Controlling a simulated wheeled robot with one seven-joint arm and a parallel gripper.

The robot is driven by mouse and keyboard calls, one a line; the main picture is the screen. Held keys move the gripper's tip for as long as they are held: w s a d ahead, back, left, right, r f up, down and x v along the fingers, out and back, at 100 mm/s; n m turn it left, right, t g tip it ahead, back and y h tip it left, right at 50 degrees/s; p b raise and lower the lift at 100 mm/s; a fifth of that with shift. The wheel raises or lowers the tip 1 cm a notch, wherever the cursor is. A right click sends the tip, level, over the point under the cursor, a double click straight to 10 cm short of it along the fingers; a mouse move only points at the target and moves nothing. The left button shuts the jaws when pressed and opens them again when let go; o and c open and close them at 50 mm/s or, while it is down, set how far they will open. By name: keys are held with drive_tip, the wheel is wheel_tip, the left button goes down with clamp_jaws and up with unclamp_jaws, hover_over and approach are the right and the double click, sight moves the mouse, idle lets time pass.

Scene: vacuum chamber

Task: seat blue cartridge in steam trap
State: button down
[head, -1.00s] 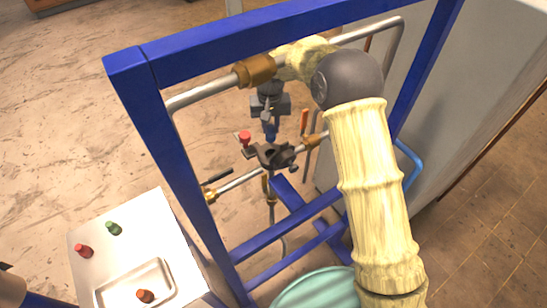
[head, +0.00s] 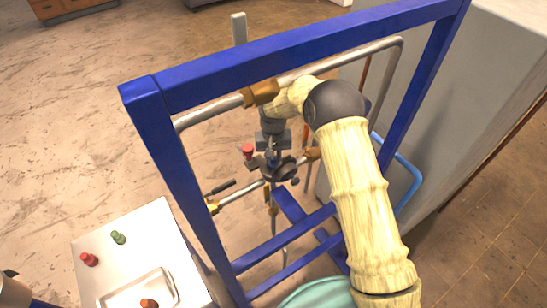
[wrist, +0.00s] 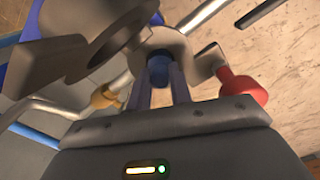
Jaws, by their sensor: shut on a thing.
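The blue cartridge (wrist: 160,68) is between my gripper's fingers in the wrist view. My gripper (head: 272,148) is shut on it and points down at the steam trap. The trap is a dark grey body (head: 285,172) on the pipe inside the blue frame. In the wrist view, the trap's rounded body (wrist: 180,42) surrounds the cartridge's far end. I cannot tell how deep the cartridge sits. A dark round part with a hole (wrist: 92,45) stands to the left, close to the fingers. A red knob (wrist: 243,88) is at the right.
The blue frame (head: 300,48) and upper pipe (head: 345,56) surround my arm. A black-handled valve (head: 219,187) is left of the trap. A white table (head: 130,245) at lower left holds a red cartridge (head: 88,259), a green one (head: 118,237) and a tray (head: 165,279).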

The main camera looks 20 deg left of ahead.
drive_tip(key=shift+f, duration=0.7)
drive_tip(key=shift+f, duration=0.1)
drive_tip(key=shift+f, duration=0.15)
drive_tip(key=c, duration=1.3)
unclamp_jaws()
drive_tip(key=shift+o, duration=0.2)
wheel_tip(320, 180, up, 12)
drive_tip(key=b, duration=0.2)
drive_tip(key=shift+r+b, duration=0.25)
drive_tip(key=shift+b, duration=0.15)
